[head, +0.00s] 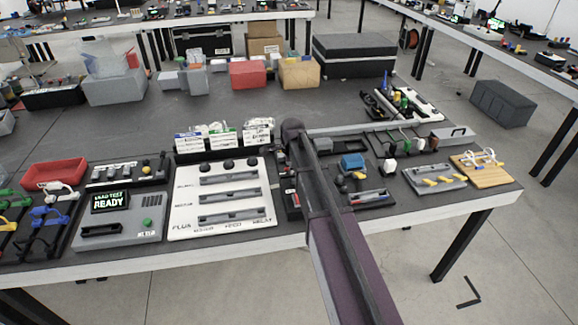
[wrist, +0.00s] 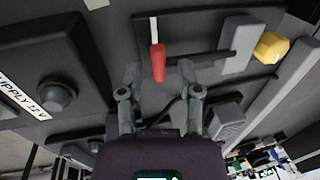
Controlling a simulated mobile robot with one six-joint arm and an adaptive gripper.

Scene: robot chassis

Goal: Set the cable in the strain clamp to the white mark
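In the wrist view my gripper (wrist: 158,76) is open, with its two fingers spread apart. A short red piece (wrist: 158,64) with a thin white part (wrist: 153,30) above it shows in the gap between the fingertips, and neither finger appears to close on it. It lies by a dark, low-walled holder (wrist: 196,58). I cannot tell whether the red piece belongs to the cable. A grey block (wrist: 237,42) with a yellow knob (wrist: 271,47) beside it is right of the fingers; I cannot tell whether it is the strain clamp. In the head view my arm hides the gripper tips.
A dark box with a black knob (wrist: 57,94) and a 12V supply label is left of the fingers. In the head view a white slotted panel (head: 222,228) and a grey tester reading READY (head: 112,203) stand left of my arm. Small fixtures crowd its right side.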

